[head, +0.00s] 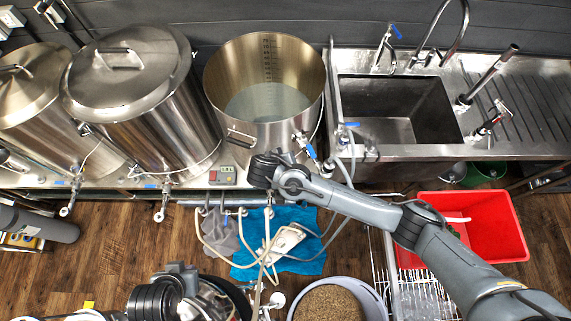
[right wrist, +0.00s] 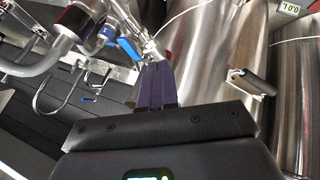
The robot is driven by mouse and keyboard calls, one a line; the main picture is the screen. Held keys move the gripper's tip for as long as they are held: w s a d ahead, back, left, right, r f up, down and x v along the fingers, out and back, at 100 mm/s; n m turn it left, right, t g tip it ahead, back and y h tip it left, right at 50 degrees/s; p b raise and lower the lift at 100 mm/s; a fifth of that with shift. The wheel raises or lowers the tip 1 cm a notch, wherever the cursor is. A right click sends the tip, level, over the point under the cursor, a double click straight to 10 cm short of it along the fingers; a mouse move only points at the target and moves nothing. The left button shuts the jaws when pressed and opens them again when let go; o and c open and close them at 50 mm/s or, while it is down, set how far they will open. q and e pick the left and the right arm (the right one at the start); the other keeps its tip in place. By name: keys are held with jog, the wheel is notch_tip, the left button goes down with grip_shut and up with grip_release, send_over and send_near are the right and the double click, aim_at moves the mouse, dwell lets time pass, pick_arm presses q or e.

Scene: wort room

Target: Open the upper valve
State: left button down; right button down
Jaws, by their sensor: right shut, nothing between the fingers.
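A steel valve (head: 300,139) with a blue lever (head: 311,151) sits on the front right of the open kettle (head: 225,85); I take it for the upper valve. A blue lever also shows in the right wrist view (right wrist: 128,48), just left of and beyond my fingertips. My right gripper (head: 258,170) is in front of the kettle, left of and below the lever in the head view. The right wrist view shows its purple fingers (right wrist: 157,68) shut together and empty. Whether they touch the valve I cannot tell. My left gripper is not clearly visible.
A steel sink (head: 400,149) stands right of the kettle, with another blue-handled fitting (head: 346,125) at its left edge. Two lidded steel tanks stand left. Hoses (head: 221,245) and a blue cloth (head: 308,262) lie below. A kettle handle (right wrist: 250,82) is right of my fingers.

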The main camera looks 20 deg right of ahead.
aim_at(308, 147)
jog(key=w+d+f+b, duration=0.2)
jog(key=d+f+b, duration=0.1)
jog(key=d, duration=0.3)
jog(key=shift+x, duration=0.8)
jog(key=shift+a, duration=0.2)
